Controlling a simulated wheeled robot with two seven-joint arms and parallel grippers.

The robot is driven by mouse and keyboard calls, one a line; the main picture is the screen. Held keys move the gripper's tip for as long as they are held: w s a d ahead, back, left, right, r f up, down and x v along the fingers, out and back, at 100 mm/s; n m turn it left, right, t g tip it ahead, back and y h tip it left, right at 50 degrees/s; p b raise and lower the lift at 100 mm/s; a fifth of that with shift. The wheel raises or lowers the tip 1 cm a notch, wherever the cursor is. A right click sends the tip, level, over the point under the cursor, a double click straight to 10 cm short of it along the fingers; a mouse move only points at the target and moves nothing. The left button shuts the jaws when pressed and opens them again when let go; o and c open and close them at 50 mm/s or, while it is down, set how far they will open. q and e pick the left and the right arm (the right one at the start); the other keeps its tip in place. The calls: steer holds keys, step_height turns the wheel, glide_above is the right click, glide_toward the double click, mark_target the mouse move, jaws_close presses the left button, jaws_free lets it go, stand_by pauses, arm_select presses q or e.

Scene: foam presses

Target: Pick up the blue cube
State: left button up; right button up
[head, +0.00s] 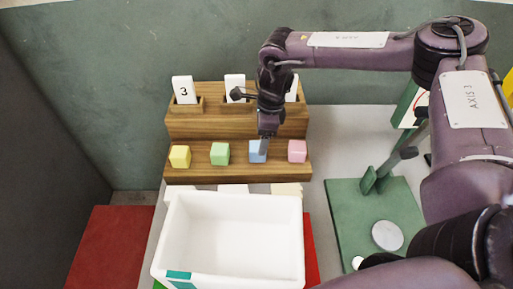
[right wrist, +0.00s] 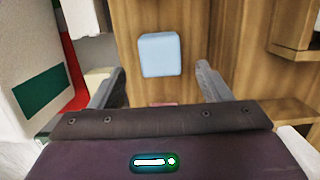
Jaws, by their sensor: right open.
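The blue cube (head: 256,155) sits on the lower step of the wooden stand, third in a row of cubes. My right gripper (head: 265,143) is directly over it and partly covers it in the head view. In the right wrist view the blue cube (right wrist: 160,55) lies ahead of the open fingers of my right gripper (right wrist: 156,80), with a gap at each side. No contact shows. My left gripper is not in view.
A yellow cube (head: 180,156), a green cube (head: 220,153) and a pink cube (head: 297,151) share the step. Numbered white cards, one reading 3 (head: 184,90), stand behind. An empty white bin (head: 232,198) is in front. A green press (head: 345,215) stands right.

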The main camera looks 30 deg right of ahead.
mark_target(258, 145)
steer(key=f, duration=0.1)
steer(key=f+p, duration=0.1)
steer(key=a+f, duration=0.1)
steer(key=shift+w+f+p, duration=0.25)
steer(key=shift+f+p, duration=0.05)
steer(key=shift+f, duration=0.05)
steer(key=shift+w+f, duration=0.15)
steer(key=shift+f, duration=0.35)
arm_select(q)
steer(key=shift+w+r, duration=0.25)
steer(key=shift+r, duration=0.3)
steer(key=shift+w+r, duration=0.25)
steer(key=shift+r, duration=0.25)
arm_select(e)
steer(key=c, duration=1.1)
steer(key=shift+o, duration=0.2)
steer(key=shift+r, duration=0.1)
